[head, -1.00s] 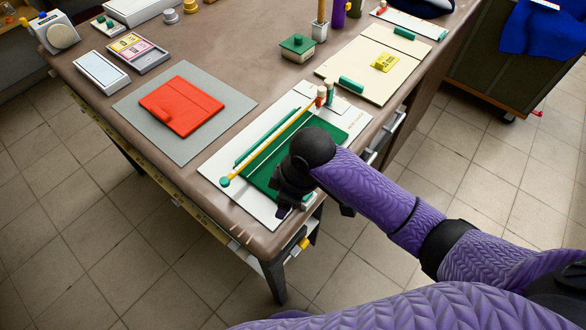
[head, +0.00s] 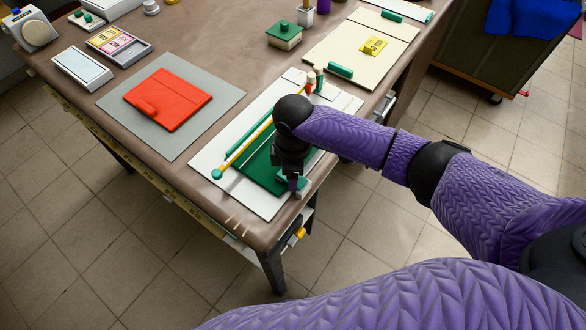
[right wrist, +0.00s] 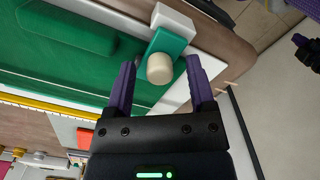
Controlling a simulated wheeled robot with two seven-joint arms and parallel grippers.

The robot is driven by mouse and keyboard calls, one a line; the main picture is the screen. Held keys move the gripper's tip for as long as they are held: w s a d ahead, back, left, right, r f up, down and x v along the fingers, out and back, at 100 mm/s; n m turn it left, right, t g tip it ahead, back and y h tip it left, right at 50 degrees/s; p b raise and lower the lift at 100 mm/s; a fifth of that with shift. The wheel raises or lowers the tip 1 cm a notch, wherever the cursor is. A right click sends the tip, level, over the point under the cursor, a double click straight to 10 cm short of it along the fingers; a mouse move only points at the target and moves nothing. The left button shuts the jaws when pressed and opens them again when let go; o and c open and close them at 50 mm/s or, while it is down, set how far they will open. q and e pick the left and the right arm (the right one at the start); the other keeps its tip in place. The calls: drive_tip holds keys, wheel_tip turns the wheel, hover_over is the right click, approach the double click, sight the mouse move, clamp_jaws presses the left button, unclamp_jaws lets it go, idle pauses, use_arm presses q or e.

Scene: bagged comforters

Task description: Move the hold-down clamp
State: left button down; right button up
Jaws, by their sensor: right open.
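In the right wrist view the hold-down clamp, a teal arm (right wrist: 164,44) with a round cream knob (right wrist: 160,69), sits on a white block (right wrist: 174,20) at the edge of a white board. My right gripper (right wrist: 162,82) is open, with its purple fingers on either side of the knob; I cannot tell if they touch it. In the head view my right gripper (head: 292,185) points down at the near right corner of the white board (head: 262,204) and mostly hides the clamp. A green panel (head: 255,172) lies on the board. My left gripper is not in view.
A yellow rod (head: 250,143) with a teal end runs along the board. A red folded piece (head: 168,98) on a grey mat (head: 212,103) lies to the left. A cream board (head: 330,51) lies behind. The table's front edge is close to the gripper.

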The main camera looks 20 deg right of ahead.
drive_tip(key=c, duration=0.8)
clamp_jaws()
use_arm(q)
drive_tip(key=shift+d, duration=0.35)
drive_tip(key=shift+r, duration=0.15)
use_arm(e)
drive_tip(key=shift+r, duration=0.1)
